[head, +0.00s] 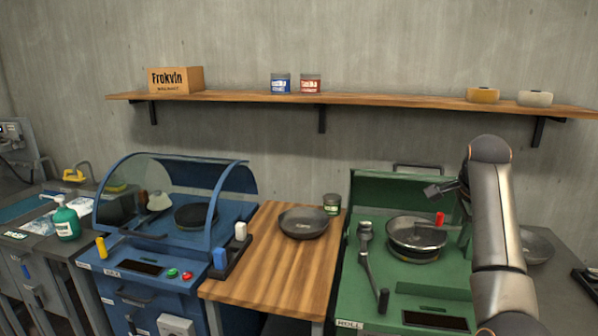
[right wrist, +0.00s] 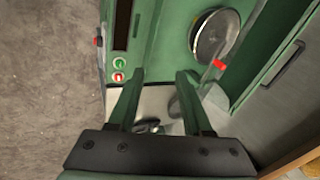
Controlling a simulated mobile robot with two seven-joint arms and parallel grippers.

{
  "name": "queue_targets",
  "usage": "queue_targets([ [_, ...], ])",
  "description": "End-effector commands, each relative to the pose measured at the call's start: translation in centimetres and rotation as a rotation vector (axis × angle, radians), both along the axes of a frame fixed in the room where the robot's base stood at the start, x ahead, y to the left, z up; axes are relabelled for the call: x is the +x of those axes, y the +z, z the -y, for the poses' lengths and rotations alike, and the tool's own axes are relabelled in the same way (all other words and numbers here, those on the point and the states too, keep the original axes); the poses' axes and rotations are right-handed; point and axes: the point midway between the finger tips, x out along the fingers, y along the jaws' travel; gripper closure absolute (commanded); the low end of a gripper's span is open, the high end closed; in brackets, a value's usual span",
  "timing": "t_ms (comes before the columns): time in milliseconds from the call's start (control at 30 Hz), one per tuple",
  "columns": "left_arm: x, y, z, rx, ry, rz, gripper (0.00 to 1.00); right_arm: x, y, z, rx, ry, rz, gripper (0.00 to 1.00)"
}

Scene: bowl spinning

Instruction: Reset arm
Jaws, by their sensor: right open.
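My right arm rises at the right of the head view, in front of the green machine's right side. My right gripper (head: 434,191) is a small dark shape left of the arm's top, above the green machine (head: 393,286). In the right wrist view my right gripper (right wrist: 160,76) has its two fingers apart, with nothing held between them. A metal bowl (head: 414,231) sits on the green machine, with a red-tipped handle (head: 439,218) beside it. The bowl also shows in the right wrist view (right wrist: 210,34), beyond the fingers. My left gripper is not in view.
A blue machine (head: 140,268) with a clear curved cover stands at left. A wooden table (head: 262,270) between the machines holds a dark pan (head: 304,223) and a jar (head: 332,204). A wall shelf (head: 400,98) runs above. A metal bowl (head: 535,246) stands at right, behind my arm.

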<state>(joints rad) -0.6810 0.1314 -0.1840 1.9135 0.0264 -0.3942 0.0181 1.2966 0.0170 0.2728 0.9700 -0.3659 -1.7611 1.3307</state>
Motion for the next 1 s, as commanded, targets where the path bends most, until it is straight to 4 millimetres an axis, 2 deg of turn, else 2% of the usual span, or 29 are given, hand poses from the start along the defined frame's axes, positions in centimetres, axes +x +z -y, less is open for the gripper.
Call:
queue_targets([
  [33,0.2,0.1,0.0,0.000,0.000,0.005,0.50,0.1,-2.4,0.3,-0.034,0.031,-0.006,0.50],
  [233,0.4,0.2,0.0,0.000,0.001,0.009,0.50,-0.2,-12.0,1.2,-0.204,0.219,-0.002,0.50],
  [400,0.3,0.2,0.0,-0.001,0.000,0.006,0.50,-2.3,-20.2,0.9,-0.356,0.425,-0.003,0.50],
  [467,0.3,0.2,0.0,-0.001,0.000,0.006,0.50,-3.4,-22.8,0.5,-0.406,0.502,-0.001,0.50],
  [600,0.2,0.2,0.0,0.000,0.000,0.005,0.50,-6.6,-28.4,-0.9,-0.509,0.684,0.004,0.50],
  [767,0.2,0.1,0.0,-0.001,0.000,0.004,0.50,-11.4,-33.9,-3.4,-0.605,0.897,0.022,0.50],
  [900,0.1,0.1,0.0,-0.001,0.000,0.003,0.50,-16.8,-37.7,-6.2,-0.673,1.085,0.056,0.50],
  [1000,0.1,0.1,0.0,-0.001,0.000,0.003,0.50,-21.0,-39.7,-8.6,-0.711,1.211,0.092,0.50],
])
